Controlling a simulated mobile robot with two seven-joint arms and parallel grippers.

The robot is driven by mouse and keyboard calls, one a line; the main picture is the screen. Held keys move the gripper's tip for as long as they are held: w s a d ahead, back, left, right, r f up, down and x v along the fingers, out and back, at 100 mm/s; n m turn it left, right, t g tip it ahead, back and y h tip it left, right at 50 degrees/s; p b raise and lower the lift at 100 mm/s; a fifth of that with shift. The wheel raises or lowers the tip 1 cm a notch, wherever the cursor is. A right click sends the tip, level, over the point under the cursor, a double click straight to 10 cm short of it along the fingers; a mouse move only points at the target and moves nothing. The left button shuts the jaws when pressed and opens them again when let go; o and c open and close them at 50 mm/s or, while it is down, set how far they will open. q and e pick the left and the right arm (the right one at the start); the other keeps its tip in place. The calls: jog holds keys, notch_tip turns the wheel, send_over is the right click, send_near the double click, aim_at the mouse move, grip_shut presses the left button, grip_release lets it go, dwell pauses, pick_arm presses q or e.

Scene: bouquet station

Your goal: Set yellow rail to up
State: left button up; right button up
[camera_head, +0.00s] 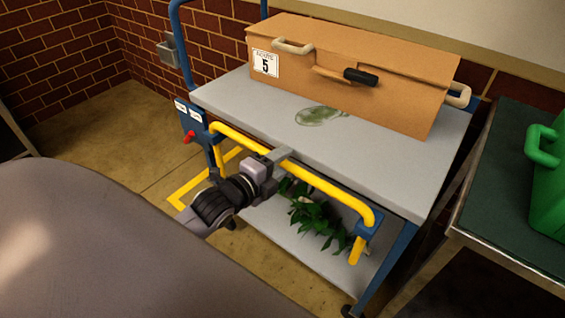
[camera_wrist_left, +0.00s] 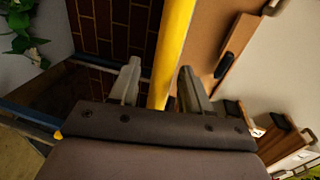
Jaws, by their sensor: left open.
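The yellow rail (camera_head: 318,181) runs along the near side of the grey cart, a little below and in front of the top's edge. My left gripper (camera_head: 278,156) is at the middle of the rail. In the left wrist view the yellow rail (camera_wrist_left: 174,50) passes between the two open fingers of my left gripper (camera_wrist_left: 158,85), with gaps visible beside it. The fingers do not appear closed on it. My right gripper is not in view.
A large brown box (camera_head: 350,75) stands on the grey cart top (camera_head: 235,95). Green leaves (camera_head: 318,220) lie on the lower shelf. A red knob (camera_head: 189,137) sits at the cart's left corner. A dark green table (camera_head: 500,185) holds a green can (camera_head: 550,185) at right.

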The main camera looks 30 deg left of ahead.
pick_arm(q)
jog(key=shift+w+f, duration=0.1)
jog(key=shift+w, duration=0.4)
